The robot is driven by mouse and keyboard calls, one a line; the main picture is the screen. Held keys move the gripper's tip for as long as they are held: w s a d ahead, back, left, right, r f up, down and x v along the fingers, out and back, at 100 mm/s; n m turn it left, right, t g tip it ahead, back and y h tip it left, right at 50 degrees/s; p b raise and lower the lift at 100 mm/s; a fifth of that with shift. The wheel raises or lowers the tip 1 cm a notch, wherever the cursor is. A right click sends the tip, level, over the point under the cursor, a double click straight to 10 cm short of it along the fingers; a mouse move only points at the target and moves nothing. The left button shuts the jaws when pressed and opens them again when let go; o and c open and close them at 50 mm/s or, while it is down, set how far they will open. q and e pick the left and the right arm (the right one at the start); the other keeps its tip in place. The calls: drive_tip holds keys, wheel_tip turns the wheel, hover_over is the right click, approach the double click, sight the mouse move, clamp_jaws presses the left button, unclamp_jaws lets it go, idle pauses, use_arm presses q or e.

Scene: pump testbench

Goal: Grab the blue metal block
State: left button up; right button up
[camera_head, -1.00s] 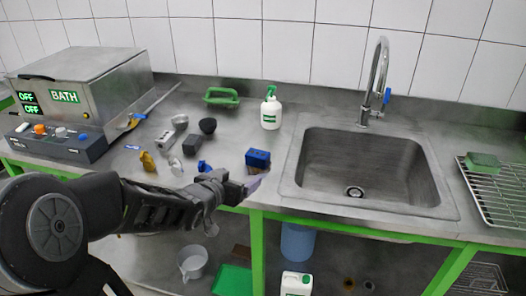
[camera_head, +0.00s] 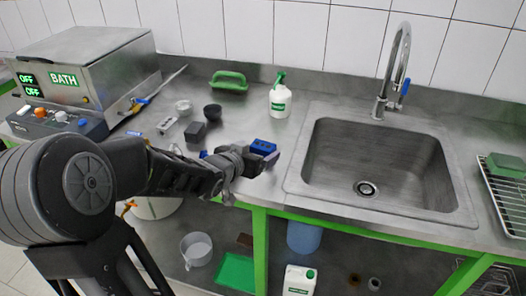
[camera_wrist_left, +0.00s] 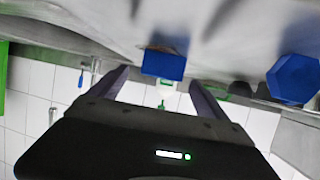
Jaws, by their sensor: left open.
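The blue metal block (camera_head: 263,146) sits on the steel counter left of the sink. In the head view my left gripper (camera_head: 262,164) is just in front of it and hides its lower part. In the left wrist view, which looks upside down, the blue block (camera_wrist_left: 163,64) shows between the two open fingers of my left gripper (camera_wrist_left: 160,80). The gripper is open and holds nothing. I cannot tell whether the fingers are beside the block or short of it. My right gripper is not in view.
A blue hexagonal piece (camera_wrist_left: 293,78) shows at the right of the wrist view. A dark block (camera_head: 195,132), a black knob-like piece (camera_head: 212,111) and a white bottle (camera_head: 280,101) stand behind. The sink (camera_head: 375,165) is to the right, the bath unit (camera_head: 85,75) to the left.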

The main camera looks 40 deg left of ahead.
sight(260, 148)
use_arm(q)
drive_tip(key=shift+x, duration=2.65)
drive_tip(key=shift+s, duration=0.1)
drive_tip(key=c, duration=1.8)
drive_tip(key=shift+o, duration=0.2)
drive_tip(key=shift+r, duration=0.15)
wheel_tip(260, 148, up, 10)
drive_tip(key=shift+f+p, duration=0.1)
drive_tip(key=shift+p, duration=1.15)
